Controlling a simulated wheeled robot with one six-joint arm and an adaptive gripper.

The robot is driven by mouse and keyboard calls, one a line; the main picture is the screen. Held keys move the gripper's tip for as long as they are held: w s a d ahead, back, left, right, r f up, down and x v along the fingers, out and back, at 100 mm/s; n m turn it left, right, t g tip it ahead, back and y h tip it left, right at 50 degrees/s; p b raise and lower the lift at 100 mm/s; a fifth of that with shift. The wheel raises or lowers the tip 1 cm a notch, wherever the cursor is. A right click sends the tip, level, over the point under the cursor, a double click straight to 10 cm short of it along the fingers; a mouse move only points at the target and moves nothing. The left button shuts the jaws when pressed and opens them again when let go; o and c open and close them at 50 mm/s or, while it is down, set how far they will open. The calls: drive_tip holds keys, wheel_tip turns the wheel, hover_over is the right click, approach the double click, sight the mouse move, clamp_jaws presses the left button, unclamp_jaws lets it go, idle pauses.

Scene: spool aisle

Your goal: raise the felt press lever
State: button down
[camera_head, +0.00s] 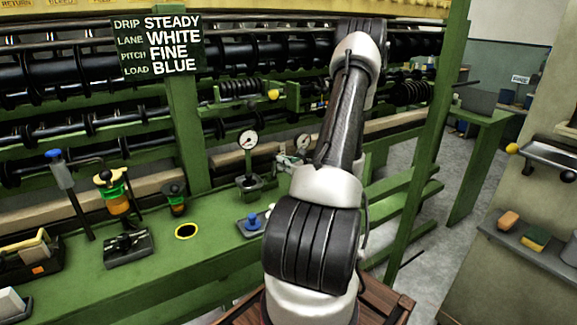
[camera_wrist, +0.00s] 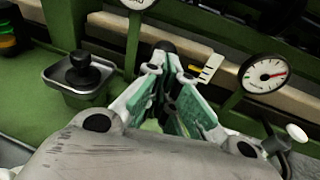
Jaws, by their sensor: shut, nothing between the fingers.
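I cannot tell for certain which part is the felt press lever. In the wrist view my gripper (camera_wrist: 170,82) is shut and empty, its green-padded fingers converging over the green bench. A dark rounded knob (camera_wrist: 165,47) shows just beyond the fingertips; I cannot tell whether they touch. A small marked scale with a yellow pointer (camera_wrist: 206,69) is right of the fingertips. A white-tipped dark handle (camera_wrist: 296,132) is at the lower right. In the head view my arm hides most of the gripper and the bench behind it.
The green bench (camera_head: 150,270) holds a dial gauge (camera_head: 248,140), a blue-knobbed block (camera_head: 254,223), a yellow-ringed hole (camera_head: 187,231) and upright tools. In the wrist view a black knob stands in a square tray (camera_wrist: 62,94), left of the fingers. A green post (camera_head: 430,130) rises right of my arm.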

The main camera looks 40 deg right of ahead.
drive_tip(key=shift+w+d+r, duration=0.15)
drive_tip(key=shift+w+r, duration=0.1)
drive_tip(key=shift+w, duration=0.45)
